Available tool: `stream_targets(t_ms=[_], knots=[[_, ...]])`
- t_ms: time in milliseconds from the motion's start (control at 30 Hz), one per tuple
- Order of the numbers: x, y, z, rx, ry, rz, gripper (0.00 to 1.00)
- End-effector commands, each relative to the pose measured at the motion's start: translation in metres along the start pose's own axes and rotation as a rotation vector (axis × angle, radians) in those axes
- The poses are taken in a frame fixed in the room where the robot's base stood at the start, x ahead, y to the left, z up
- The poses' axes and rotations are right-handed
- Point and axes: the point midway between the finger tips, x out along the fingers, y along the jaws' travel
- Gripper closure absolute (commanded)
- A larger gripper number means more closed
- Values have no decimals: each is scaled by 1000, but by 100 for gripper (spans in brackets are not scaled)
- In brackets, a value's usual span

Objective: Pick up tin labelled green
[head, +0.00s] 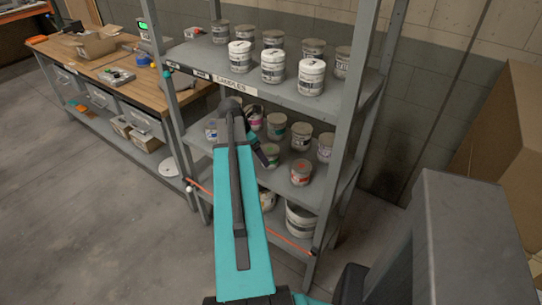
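A small tin with a green mark on its label (273,160) stands on the middle shelf (322,208) of the grey rack, near its front edge. Another tin with a greenish label (276,130) stands behind it. My teal arm reaches up in front of the rack and bends over at the wrist. My dark gripper (264,158) points down at the middle shelf, just left of the front tin and overlapping its edge in the picture. I cannot tell whether they touch. The fingers are too small and dark to tell whether they are open. The lettering is too small to read.
A tin with a red mark (300,175) stands close to the right. Other tins, including one with a purple label (254,120), stand around. White tins (272,68) fill the top shelf above. The right rack post (350,110) and a wooden workbench (110,65) flank the space.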

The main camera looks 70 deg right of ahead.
Motion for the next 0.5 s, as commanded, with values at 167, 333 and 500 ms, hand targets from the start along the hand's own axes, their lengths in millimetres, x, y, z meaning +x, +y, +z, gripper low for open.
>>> stream_targets(t_ms=[167,333,500], knots=[[0,0,0,0,0,0,22],[2,0,6,2,0,-1,22],[8,0,23,3,0,-2,22]])
